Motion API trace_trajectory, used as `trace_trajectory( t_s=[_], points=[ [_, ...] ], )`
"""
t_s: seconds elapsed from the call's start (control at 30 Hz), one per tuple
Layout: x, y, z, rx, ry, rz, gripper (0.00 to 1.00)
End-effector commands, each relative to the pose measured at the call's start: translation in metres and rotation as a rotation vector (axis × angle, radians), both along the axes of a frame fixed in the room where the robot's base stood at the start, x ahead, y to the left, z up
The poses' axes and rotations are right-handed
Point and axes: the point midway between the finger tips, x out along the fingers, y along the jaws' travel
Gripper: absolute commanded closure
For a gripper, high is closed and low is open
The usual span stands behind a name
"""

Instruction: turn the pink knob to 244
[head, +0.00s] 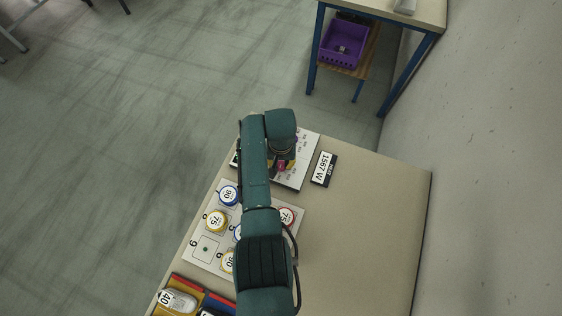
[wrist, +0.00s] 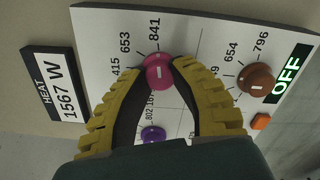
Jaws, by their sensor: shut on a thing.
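The pink knob (wrist: 158,72) sits on a white dial panel (wrist: 105,25) in the wrist view, with a white pointer mark on its face. Printed numbers 415, 653 and 841 show around it; other numbers are hidden by my fingers. My gripper (wrist: 160,72) has its yellow ribbed fingers closed around the knob from both sides. In the head view, the pink knob (head: 282,166) is partly visible under my wrist. A display plate (wrist: 57,95) reading HEAT 1567 W lies beside the panel; it also shows in the head view (head: 323,169).
A brown knob (wrist: 257,79) with 654 and 796, a purple knob (wrist: 153,134), an orange button (wrist: 261,121) and a green OFF sign (wrist: 290,72) are near my fingers.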

Motion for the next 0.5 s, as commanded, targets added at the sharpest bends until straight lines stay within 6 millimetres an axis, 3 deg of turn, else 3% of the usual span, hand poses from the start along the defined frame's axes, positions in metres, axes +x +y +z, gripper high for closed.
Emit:
trace_trajectory(
  t_s=[0.27,0.5],
  points=[
    [-0.0002,0.0000,-0.0005,0.000,0.000,0.072,1.00],
    [-0.0004,0.0000,-0.0009,0.000,0.001,0.240,1.00]
  ],
)
